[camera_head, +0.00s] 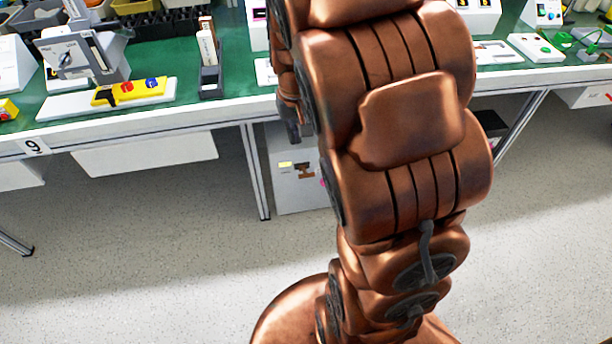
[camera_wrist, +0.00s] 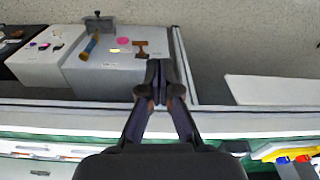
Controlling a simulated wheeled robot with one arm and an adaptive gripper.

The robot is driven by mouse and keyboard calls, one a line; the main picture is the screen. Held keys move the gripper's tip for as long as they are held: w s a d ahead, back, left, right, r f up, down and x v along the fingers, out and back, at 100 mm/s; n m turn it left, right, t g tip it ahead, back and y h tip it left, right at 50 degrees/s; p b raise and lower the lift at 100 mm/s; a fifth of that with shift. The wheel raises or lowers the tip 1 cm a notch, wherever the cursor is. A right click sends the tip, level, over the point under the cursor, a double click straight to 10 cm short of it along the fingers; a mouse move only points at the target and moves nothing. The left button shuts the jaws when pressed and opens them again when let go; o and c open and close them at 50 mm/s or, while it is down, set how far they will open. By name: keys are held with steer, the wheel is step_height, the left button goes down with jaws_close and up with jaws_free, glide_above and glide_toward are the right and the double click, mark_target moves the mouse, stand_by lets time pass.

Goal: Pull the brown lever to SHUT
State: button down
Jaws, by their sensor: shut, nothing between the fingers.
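The brown lever (camera_wrist: 141,49) is a small T-shaped handle on the top of a light grey box (camera_wrist: 110,78) in the wrist view. A yellow label (camera_wrist: 119,50) and a pink knob (camera_wrist: 123,41) are beside it. In the head view the lever (camera_head: 304,170) shows small on the box (camera_head: 300,196) under the table, partly behind my arm. My gripper (camera_wrist: 160,75) is shut and empty, with its fingertips just below and right of the lever in the wrist view, apart from it in the picture. In the head view, part of my gripper (camera_head: 291,127) shows near the table's front edge.
The green-topped table (camera_head: 235,92) with several devices runs across the head view. Its edge (camera_wrist: 240,120) lies close to my fingers in the wrist view. A table leg (camera_head: 255,170) stands left of the box.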

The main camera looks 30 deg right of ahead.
steer(key=m+t+b, duration=0.1)
steer(key=b, duration=0.5)
glide_above(306, 173)
steer(key=s+a, duration=0.2)
steer(key=s, duration=0.2)
step_height(306, 173, down, 14)
steer(key=shift+w+d+f+h, duration=0.15)
steer(key=shift+w+d+h, duration=0.15)
steer(key=shift+w+d, duration=0.1)
steer(key=w+f, duration=0.1)
steer(key=f, duration=0.5)
steer(key=w+d+f+b, duration=0.1)
steer(key=f, duration=0.6)
steer(key=w+f+b, duration=0.1)
steer(key=f, duration=0.5)
steer(key=shift+w+d+f, duration=0.25)
steer(key=shift+w+f, duration=0.05)
steer(key=shift+s+f, duration=0.1)
steer(key=shift+s, duration=0.05)
steer(key=shift+s+a+f+t, duration=0.1)
steer(key=shift+t, duration=0.3)
